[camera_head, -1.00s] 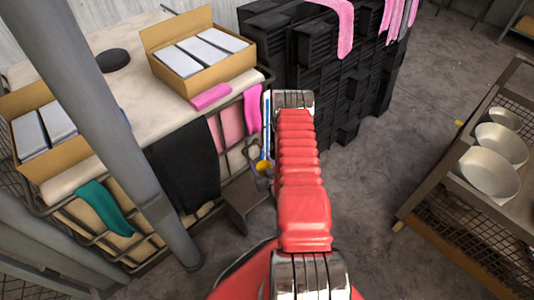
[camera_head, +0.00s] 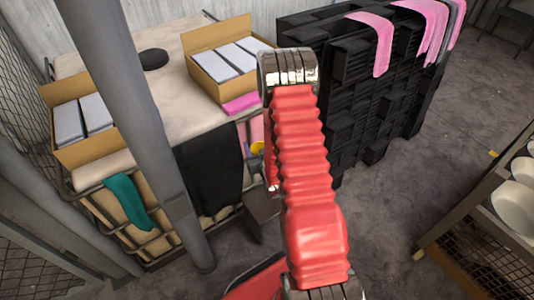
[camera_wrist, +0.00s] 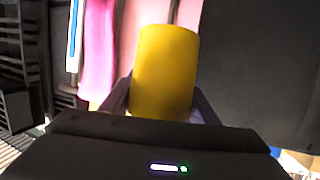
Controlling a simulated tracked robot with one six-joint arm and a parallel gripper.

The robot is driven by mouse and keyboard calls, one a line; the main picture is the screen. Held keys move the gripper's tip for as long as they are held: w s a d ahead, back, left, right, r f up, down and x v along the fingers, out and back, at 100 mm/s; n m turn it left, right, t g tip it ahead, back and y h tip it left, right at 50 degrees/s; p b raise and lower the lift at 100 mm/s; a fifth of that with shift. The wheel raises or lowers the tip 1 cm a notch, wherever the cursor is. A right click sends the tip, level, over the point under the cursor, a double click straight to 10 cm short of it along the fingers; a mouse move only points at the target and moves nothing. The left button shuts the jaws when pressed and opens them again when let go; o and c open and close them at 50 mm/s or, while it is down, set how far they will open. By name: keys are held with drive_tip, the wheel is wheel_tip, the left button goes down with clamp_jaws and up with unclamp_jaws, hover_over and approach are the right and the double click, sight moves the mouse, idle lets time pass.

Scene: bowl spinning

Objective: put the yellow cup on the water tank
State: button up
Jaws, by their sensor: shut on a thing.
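The yellow cup (camera_wrist: 165,75) fills the middle of the wrist view, with my gripper (camera_wrist: 163,98) shut on it from both sides. In the head view only a small piece of the yellow cup (camera_head: 257,148) shows at the left edge of my red arm. My gripper is mostly hidden behind the arm there. The water tank (camera_head: 95,166) is the caged, cream-coloured block on the left with a flat top. The cup is beside the tank's right side, below its top, near a black cloth and a pink cloth.
On the tank top stand a cardboard box (camera_head: 222,68), a second box (camera_head: 80,118) and a black round lid (camera_head: 154,59). A grey post (camera_head: 125,110) rises in front. Black crates (camera_head: 375,90) stand right of the tank. A rack with bowls (camera_head: 515,200) is at the far right.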

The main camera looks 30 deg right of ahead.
drive_tip(key=w+a+r+n+y, duration=0.2)
drive_tip(key=a+r+n+y, duration=0.1)
drive_tip(key=a+r, duration=1.9)
drive_tip(key=shift+w+r+t+y, duration=0.3)
drive_tip(key=shift+w+r+y, duration=0.15)
drive_tip(key=shift+r, duration=0.4)
drive_tip(key=shift+s, duration=0.2)
